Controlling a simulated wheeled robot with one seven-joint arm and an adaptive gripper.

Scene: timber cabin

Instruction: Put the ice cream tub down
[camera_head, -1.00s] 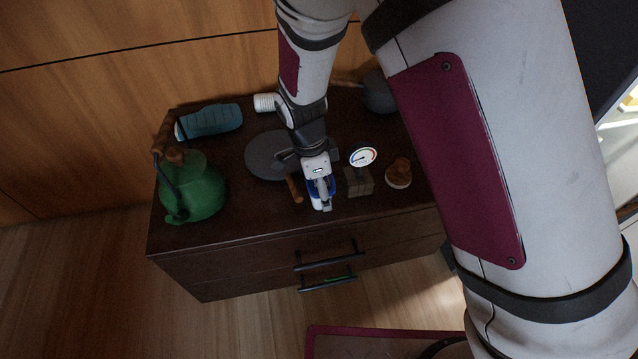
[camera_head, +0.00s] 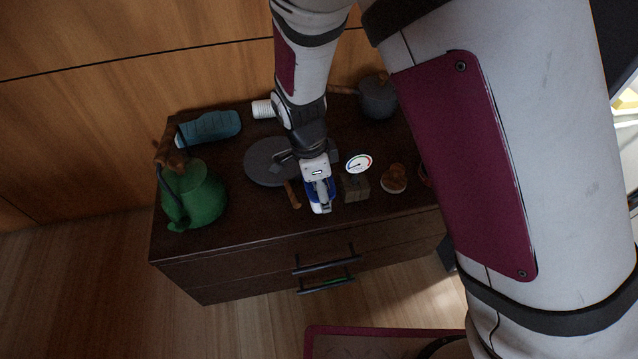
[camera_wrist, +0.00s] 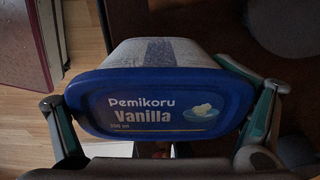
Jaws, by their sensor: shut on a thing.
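The ice cream tub (camera_wrist: 160,103) has a blue lid reading "Pemikoru Vanilla" and pale sides. In the wrist view it lies between the two fingers of my gripper (camera_wrist: 160,115), which is shut on it, one finger at each side. In the head view my gripper (camera_head: 319,190) is over the front part of the dark wooden dresser (camera_head: 240,228), and a little of the tub's blue and white shows there. Most of the tub is hidden by my gripper in that view. I cannot tell whether the tub touches the dresser top.
A grey pan (camera_head: 268,162) lies just left of my gripper. A dial scale (camera_head: 356,180) stands close on the right, with a small brown object (camera_head: 393,178) beyond it. A green kettle (camera_head: 193,195), teal item (camera_head: 208,128), white ribbed cylinder (camera_head: 262,109) and grey pot (camera_head: 377,98) stand around.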

